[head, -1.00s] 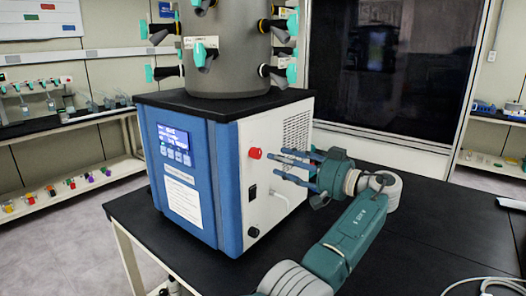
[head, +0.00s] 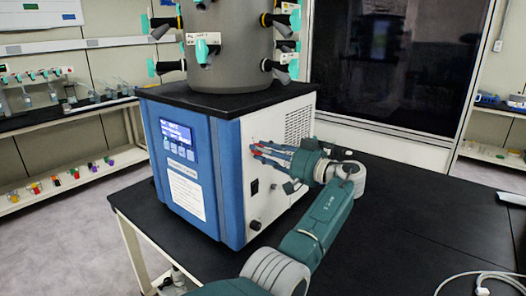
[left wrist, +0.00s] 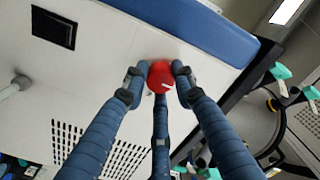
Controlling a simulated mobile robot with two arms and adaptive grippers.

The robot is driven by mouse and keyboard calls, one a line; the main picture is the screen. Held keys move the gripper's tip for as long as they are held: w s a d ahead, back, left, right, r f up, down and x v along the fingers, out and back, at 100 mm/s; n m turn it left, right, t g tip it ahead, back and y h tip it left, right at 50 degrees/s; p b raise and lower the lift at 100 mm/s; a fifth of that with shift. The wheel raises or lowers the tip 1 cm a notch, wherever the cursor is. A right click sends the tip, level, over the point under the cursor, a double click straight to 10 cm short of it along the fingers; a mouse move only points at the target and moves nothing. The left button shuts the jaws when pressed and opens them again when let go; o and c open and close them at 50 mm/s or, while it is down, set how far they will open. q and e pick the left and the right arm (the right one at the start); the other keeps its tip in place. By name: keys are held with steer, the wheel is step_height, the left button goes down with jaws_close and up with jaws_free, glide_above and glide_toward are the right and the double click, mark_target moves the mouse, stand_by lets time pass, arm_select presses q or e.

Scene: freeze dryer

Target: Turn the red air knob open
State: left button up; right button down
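The red air knob (head: 257,151) sits on the white side panel of the freeze dryer (head: 226,180). It also shows in the left wrist view (left wrist: 160,77), a round red knob with a small white mark. My left gripper (head: 256,150) reaches it from the right in the head view. In the left wrist view its blue fingers (left wrist: 160,82) are drawn in around the knob, one on each side and one below, and look closed on it. The fingers partly hide the knob in the head view. My right gripper is not in view.
A black switch (head: 254,187) and a small black knob (head: 255,225) are lower on the same panel. A grey chamber (head: 231,50) with several teal-handled valves stands on top.

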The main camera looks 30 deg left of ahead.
arm_select(q)
jaws_close()
steer(key=shift+m, duration=0.3)
steer(key=shift+r+m+p, duration=0.1)
steer(key=shift+m+p, duration=2.95)
steer(key=shift+m, duration=5.65)
